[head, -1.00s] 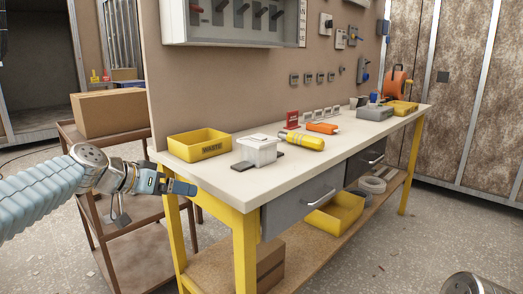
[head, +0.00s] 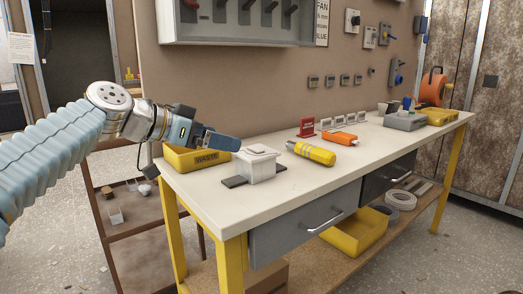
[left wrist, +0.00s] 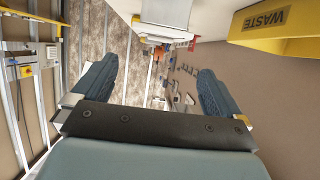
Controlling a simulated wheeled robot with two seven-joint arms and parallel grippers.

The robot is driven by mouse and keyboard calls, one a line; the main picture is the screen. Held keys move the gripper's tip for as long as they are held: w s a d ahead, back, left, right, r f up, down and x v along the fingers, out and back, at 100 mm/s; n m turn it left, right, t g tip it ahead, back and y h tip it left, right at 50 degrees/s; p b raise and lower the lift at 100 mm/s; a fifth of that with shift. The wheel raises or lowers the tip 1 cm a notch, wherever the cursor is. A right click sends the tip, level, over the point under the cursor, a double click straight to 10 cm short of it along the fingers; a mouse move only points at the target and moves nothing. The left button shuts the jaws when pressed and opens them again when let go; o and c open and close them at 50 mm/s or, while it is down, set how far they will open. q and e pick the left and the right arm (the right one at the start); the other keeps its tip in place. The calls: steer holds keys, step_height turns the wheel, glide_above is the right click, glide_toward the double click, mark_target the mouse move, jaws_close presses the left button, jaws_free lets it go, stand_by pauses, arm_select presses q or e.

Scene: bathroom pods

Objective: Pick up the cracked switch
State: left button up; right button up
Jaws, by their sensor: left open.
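A white box-like unit with a square plate on top (head: 258,164) sits on a dark base near the left end of the workbench; it may be the cracked switch, but I cannot make out a crack. My left gripper (head: 222,141) is open and empty, raised beside and slightly above the yellow WASTE bin (head: 196,160), to the left of the white unit and apart from it. In the left wrist view its two fingers (left wrist: 156,85) are spread wide, with a white block (left wrist: 162,14) beyond them at the top. My right gripper is out of view.
A yellow screwdriver-like tool (head: 311,153), an orange tool (head: 339,137) and a red sign (head: 306,127) lie or stand on the workbench (head: 300,185). Switches hang on the back panel. A brown cart (head: 130,235) stands left. The front bench strip is clear.

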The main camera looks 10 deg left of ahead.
mark_target(258, 148)
arm_select(q)
steer(key=x, duration=0.5)
steer(key=shift+w+f+p, duration=0.1)
steer(key=shift+p, duration=0.3)
steer(key=p+x, duration=0.1)
steer(key=x, duration=0.3)
steer(key=shift+w+d+p, duration=0.15)
steer(key=shift+d+p, duration=0.15)
steer(key=shift+p, duration=0.1)
steer(key=shift+w+d+f, duration=0.15)
steer(key=shift+w+f, duration=0.1)
steer(key=shift+f, duration=0.05)
steer(key=c, duration=0.8)
steer(key=shift+o, duration=0.2)
